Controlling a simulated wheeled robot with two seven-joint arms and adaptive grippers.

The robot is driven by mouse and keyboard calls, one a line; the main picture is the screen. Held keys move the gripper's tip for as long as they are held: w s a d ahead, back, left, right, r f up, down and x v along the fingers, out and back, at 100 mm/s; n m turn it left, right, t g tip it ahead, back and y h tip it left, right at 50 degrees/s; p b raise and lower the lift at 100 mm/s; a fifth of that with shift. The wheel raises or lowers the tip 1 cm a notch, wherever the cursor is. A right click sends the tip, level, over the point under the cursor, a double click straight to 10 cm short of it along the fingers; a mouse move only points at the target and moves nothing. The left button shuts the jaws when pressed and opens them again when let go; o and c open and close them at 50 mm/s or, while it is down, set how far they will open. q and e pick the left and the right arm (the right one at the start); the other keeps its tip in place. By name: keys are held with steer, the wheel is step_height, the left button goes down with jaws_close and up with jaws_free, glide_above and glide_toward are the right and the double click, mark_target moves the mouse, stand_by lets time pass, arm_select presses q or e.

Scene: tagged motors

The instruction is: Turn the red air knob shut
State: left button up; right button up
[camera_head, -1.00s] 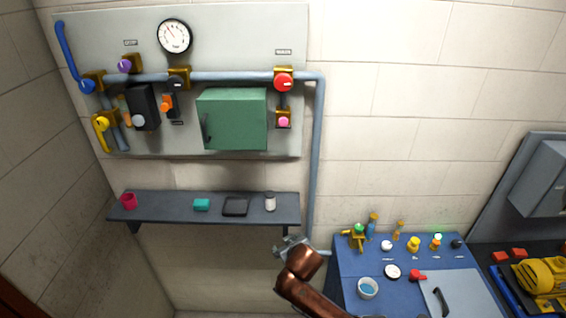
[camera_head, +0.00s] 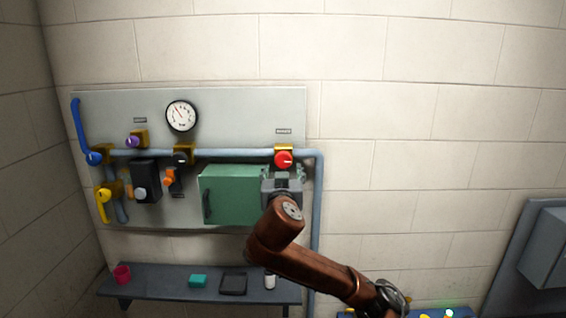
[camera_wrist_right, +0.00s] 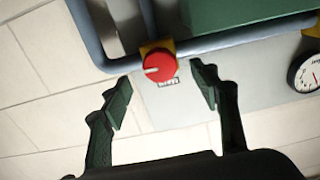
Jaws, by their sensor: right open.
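The red air knob (camera_head: 283,159) sits on a brass valve block on the blue-grey pipe, at the right end of the grey wall panel. It also shows in the right wrist view (camera_wrist_right: 160,66), with a white mark on its face pointing left there. My right gripper (camera_head: 283,177) is just below the knob in the head view. In the wrist view its two fingers (camera_wrist_right: 163,92) are open and empty, spread to either side of the knob's line and apart from it. My left gripper is not in view.
The green box (camera_head: 232,194) is on the panel left of my right gripper. A round gauge (camera_head: 181,116) and other coloured knobs are further left. A shelf (camera_head: 180,285) with small items runs below.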

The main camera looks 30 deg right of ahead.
mark_target(283, 163)
steer(key=p+x, duration=0.2)
steer(key=x, duration=0.3)
steer(key=shift+w+d, duration=0.15)
steer(key=shift+w, duration=0.2)
steer(key=shift+c, duration=0.2)
steer(key=c, duration=1.1)
